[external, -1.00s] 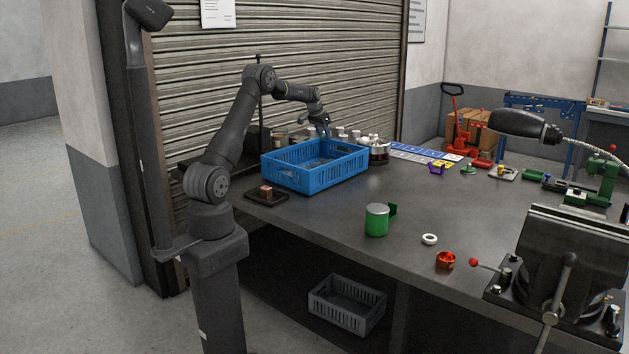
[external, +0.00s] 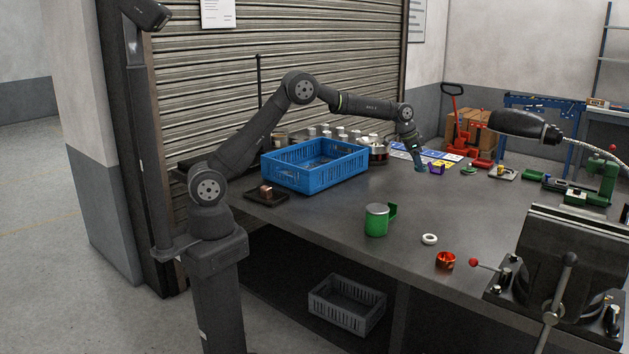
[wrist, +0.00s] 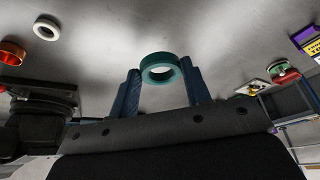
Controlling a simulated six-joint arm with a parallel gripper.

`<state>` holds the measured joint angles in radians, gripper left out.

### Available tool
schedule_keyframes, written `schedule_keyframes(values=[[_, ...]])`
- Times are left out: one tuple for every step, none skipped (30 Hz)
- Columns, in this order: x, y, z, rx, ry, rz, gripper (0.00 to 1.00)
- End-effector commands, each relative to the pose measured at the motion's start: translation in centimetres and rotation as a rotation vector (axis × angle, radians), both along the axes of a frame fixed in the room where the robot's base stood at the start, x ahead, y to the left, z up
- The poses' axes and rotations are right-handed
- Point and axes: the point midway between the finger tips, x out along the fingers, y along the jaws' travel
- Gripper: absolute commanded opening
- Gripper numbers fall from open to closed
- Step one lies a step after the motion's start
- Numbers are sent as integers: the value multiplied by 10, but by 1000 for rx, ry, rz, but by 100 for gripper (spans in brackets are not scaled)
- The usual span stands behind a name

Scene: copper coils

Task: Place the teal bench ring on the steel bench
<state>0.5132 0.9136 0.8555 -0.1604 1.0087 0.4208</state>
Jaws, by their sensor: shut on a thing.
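The teal ring (wrist: 160,60) is held between the two blue fingers of my gripper (wrist: 161,85) in the wrist view. My gripper is shut on it. In the external view my gripper (external: 420,168) points down over the far right part of the steel bench (external: 340,212), beside a purple piece. The ring is too small to make out clearly there. I cannot tell whether the ring touches the bench top.
A blue crate (external: 315,166) stands at the bench's left. A green mug (external: 377,220), a white ring (external: 429,239) and a copper-coloured ring (external: 445,260) sit nearer the front. A purple piece (external: 437,168) is close to my gripper. A vice (external: 570,265) fills the right front.

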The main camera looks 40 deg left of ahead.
Motion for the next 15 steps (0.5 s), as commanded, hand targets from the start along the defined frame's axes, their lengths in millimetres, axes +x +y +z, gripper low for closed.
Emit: schedule_keyframes(values=[[-17, -28, 0, -1, 0, -41, 18], [-26, -42, 0, 0, -1, -61, 18], [-38, -60, 0, -1, -1, -89, 18], [-48, -73, 0, -1, -1, -109, 18], [-58, -86, 0, -1, 0, -130, 18], [-72, -103, 0, 0, 0, -157, 18], [-83, -116, 0, 0, 0, -178, 18], [-94, -128, 0, 0, 0, -198, 18], [-109, -145, 0, 0, 0, -225, 18], [-120, -156, 0, 0, 0, -245, 17], [-131, -167, 0, 0, 0, -264, 17], [-145, -181, 0, 0, -1, -289, 17], [-156, -190, 0, -1, -1, -305, 17], [-165, -198, 0, -1, -1, -321, 17], [-177, -208, 0, -1, -1, -341, 17]])
